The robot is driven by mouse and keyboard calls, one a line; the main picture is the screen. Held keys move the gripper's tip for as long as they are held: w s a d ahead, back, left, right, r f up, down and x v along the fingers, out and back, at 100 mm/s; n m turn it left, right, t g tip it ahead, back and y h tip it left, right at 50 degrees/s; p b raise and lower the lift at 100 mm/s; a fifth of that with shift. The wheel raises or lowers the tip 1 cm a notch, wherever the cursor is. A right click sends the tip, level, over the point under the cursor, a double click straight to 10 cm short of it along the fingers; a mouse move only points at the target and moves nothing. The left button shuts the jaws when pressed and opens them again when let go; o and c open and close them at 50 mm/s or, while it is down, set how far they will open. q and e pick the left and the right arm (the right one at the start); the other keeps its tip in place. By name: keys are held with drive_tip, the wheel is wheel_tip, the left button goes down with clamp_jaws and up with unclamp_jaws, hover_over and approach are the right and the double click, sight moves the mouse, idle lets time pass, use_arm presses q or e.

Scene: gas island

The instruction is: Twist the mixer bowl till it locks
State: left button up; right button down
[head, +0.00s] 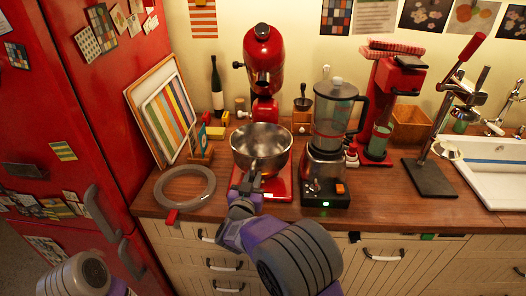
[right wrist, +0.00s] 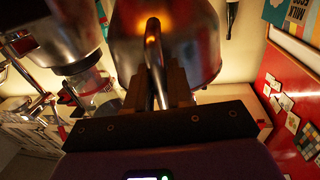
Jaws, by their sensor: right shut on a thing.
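The steel mixer bowl (head: 261,143) sits upright on the base of the red stand mixer (head: 264,60), below its raised-looking head. My right gripper (head: 254,181) is at the bowl's front side. In the right wrist view the bowl (right wrist: 195,40) fills the upper middle. Its metal handle (right wrist: 154,60) stands between the fingers of my right gripper (right wrist: 157,95), which is shut on it. Whether the bowl is locked in its base cannot be told. Of my left arm only a link shows at the bottom left of the head view; its gripper is out of view.
A blender (head: 331,135) stands close to the right of the mixer. A grey ring (head: 185,187) lies on the counter to the left, with a red piece at its front. A red juicer press (head: 455,95) and a sink (head: 500,185) are further right. A red fridge (head: 75,130) bounds the left.

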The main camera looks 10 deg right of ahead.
use_arm(q)
drive_tip(key=shift+r, duration=0.5)
use_arm(e)
drive_tip(key=shift+w+a+f+m+h, duration=0.15)
drive_tip(key=shift+a+m+h, duration=0.15)
drive_tip(key=shift+a+h, duration=0.15)
drive_tip(key=shift+y, duration=0.25)
